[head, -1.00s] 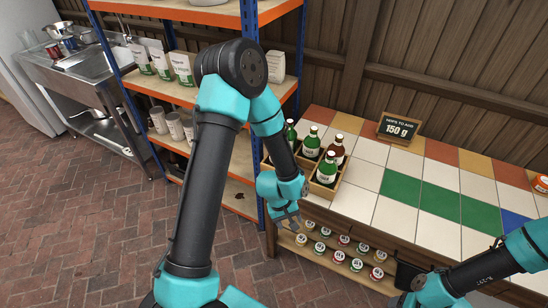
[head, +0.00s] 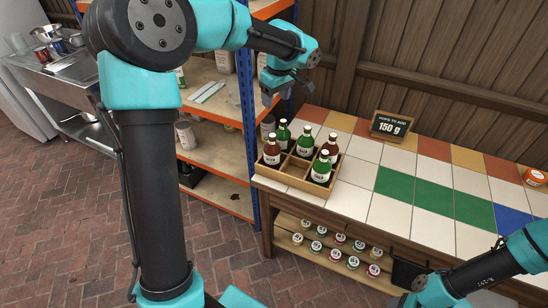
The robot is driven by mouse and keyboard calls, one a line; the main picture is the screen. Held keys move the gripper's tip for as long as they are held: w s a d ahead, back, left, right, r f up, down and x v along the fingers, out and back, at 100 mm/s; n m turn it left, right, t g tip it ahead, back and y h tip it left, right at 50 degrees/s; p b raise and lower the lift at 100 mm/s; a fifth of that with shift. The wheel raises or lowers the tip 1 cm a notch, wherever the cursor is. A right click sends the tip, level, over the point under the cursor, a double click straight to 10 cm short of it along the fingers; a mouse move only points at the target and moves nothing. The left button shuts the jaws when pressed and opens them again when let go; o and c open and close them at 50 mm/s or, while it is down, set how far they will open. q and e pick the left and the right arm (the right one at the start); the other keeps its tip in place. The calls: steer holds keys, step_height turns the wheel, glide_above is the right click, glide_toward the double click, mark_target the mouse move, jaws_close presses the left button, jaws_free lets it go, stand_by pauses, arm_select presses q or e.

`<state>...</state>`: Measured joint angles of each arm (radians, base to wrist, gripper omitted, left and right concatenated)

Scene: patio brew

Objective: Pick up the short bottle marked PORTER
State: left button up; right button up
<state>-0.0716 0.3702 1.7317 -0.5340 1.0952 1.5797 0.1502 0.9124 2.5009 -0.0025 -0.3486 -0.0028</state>
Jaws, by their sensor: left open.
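A wooden crate (head: 299,184) with compartments stands on the left end of the tiled counter. It holds several capped bottles with white labels: a brown bottle (head: 272,152) at the left, a brown bottle (head: 331,147) at the right, a green bottle (head: 321,170) at the front right, a green bottle (head: 305,143) in the middle and a green bottle (head: 284,135) at the back left. The label words are too small to read, so I cannot tell which is PORTER. My left gripper (head: 280,95) is open and empty, above and behind the crate. My right gripper is out of view.
A sign reading 150 g (head: 390,126) stands at the back of the counter (head: 415,185). An orange-labelled tin (head: 535,177) is at its right end. Small jars (head: 338,255) line the shelf below. An orange-and-blue shelf rack (head: 222,140) stands left of the crate.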

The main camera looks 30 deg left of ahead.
mark_target(273, 135)
arm_select(q)
steer(key=f, duration=0.4)
steer(key=a+f, duration=0.1)
steer(key=f, duration=0.7)
steer(key=shift+w+a+f, duration=0.2)
steer(key=shift+f, duration=0.1)
steer(key=shift+w+a+f, duration=0.1)
steer(key=shift+a+f, duration=0.05)
steer(key=shift+f, duration=1.1)
steer(key=shift+w+a+f, duration=0.1)
steer(key=shift+f, duration=1.1)
steer(key=shift+c, duration=0.4)
jaws_close()
